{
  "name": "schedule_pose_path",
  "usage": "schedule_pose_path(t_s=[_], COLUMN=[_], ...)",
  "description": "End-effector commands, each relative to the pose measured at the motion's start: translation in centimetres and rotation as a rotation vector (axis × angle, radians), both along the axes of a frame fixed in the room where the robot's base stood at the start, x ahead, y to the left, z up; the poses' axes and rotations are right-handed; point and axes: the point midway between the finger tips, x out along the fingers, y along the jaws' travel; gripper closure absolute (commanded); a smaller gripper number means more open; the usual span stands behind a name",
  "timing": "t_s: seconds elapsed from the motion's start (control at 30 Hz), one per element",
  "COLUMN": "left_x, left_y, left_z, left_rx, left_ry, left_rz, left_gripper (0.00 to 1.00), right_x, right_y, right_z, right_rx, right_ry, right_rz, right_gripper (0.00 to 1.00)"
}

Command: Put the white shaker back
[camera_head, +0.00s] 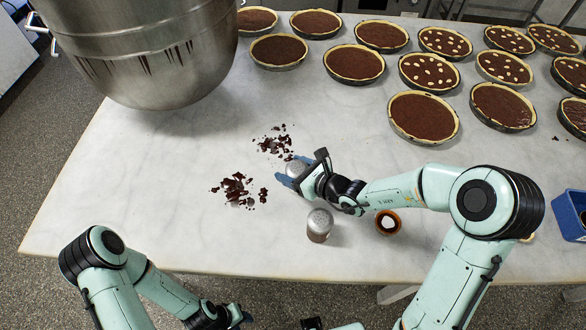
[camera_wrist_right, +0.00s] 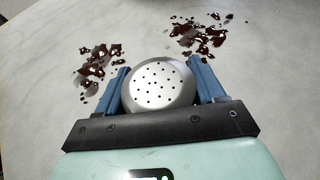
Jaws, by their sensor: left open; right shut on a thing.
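The white shaker (camera_wrist_right: 158,86) has a domed, perforated metal lid; its body is mostly hidden. My right gripper (camera_head: 291,174) is shut on it, one blue finger on each side of the lid in the right wrist view (camera_wrist_right: 162,85). In the head view the shaker (camera_head: 296,168) is beside the dark shavings; I cannot tell if it touches the table. A second shaker (camera_head: 319,225) with a metal lid and dark brown contents stands upright nearer the front edge. My left gripper (camera_head: 240,316) is open and low at the bottom of the head view, partly hidden, away from both shakers.
Two piles of dark chocolate shavings (camera_head: 238,190) lie left of the right gripper. A small brown cup with white contents (camera_head: 388,222) stands under my right arm. Several chocolate tarts (camera_head: 423,117) fill the back right. A large steel bowl (camera_head: 150,50) overhangs the back left. The front left marble is clear.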

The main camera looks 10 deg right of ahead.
Motion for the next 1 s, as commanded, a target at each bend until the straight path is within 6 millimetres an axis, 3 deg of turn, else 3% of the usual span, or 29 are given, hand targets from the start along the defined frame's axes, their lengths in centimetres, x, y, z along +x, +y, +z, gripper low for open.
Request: schedule_pose_path(t_s=[0.03, 0.1, 0.5, 1.0], left_x=[-0.1, -0.1, 0.3, 0.9], left_y=[0.0, 0.0, 0.0, 0.0], left_z=[-0.2, -0.1, 0.4, 1.2], left_rx=[0.0, 0.0, 0.0, 0.0], left_ry=[0.001, 0.001, -0.003, -0.009], left_rz=[0.0, 0.0, 0.0, 0.0], left_gripper=[0.57, 0.57, 0.57, 0.57], right_x=[-0.1, 0.0, -0.1, -7.5], right_y=[0.0, 0.0, -0.3, -5.5], right_z=[-0.2, -0.1, 0.5, 4.2], right_rx=[-0.001, -0.001, -0.002, -0.004], right_ry=[0.001, 0.001, -0.001, -0.002], right_rz=[0.0, 0.0, -0.002, -0.005], right_gripper=[0.25, 0.06, 0.06, 0.06])
